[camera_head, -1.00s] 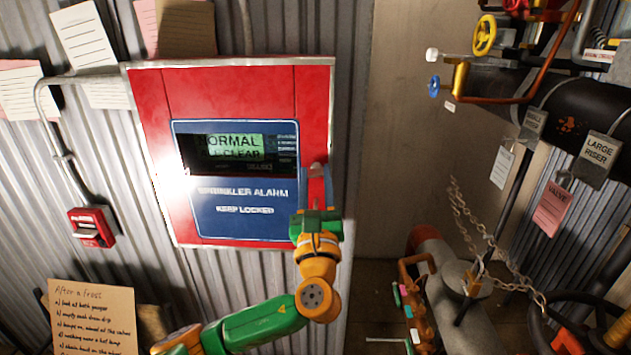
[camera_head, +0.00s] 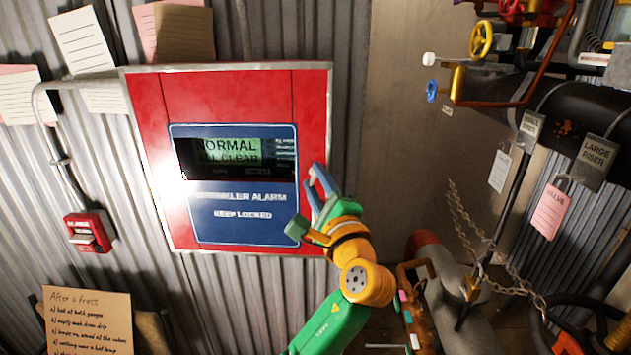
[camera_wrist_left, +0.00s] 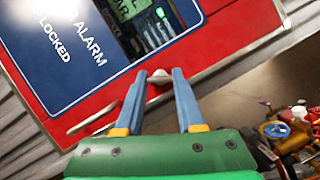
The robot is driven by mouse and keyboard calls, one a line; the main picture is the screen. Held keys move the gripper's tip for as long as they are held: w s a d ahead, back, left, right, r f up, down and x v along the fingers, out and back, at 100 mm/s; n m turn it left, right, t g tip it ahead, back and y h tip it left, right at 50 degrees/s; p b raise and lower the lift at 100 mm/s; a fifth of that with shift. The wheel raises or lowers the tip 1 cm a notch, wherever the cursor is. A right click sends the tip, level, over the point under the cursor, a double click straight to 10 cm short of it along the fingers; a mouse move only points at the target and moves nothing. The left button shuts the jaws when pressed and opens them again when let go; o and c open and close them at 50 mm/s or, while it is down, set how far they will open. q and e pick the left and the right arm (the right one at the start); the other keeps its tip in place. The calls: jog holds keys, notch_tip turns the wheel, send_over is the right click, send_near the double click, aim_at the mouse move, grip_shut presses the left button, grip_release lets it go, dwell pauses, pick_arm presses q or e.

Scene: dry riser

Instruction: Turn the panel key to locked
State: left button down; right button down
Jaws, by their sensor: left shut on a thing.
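The red alarm panel (camera_head: 230,95) hangs on the corrugated wall, with a blue plate reading "SPRINKLER ALARM KEEP LOCKED" (camera_head: 240,229) and a lit display (camera_head: 228,150) reading "NORMAL ALL CLEAR". My left gripper (camera_head: 316,177) is at the panel's right edge, its arm coming up from below. In the left wrist view its blue fingers (camera_wrist_left: 158,80) close on a small pale piece, the panel key (camera_wrist_left: 159,75), against the red face. The fingers hide most of the key, and I cannot read its setting. My right gripper is not in view.
A pale metal handle (camera_wrist_left: 92,120) shows on the red face in the left wrist view. A red pull box (camera_head: 90,232) is at the left.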

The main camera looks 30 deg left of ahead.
pick_arm(q)
jog(key=n+g, duration=0.1)
jog(key=n, duration=0.1)
jog(key=n+h+p, duration=0.1)
jog(key=n, duration=0.2)
jog(key=shift+r+g, duration=0.1)
jog(key=shift+g, duration=0.3)
dwell(0.4)
jog(key=c, duration=0.5)
grip_release()
jog(key=b+v, duration=0.2)
jog(key=v, duration=0.5)
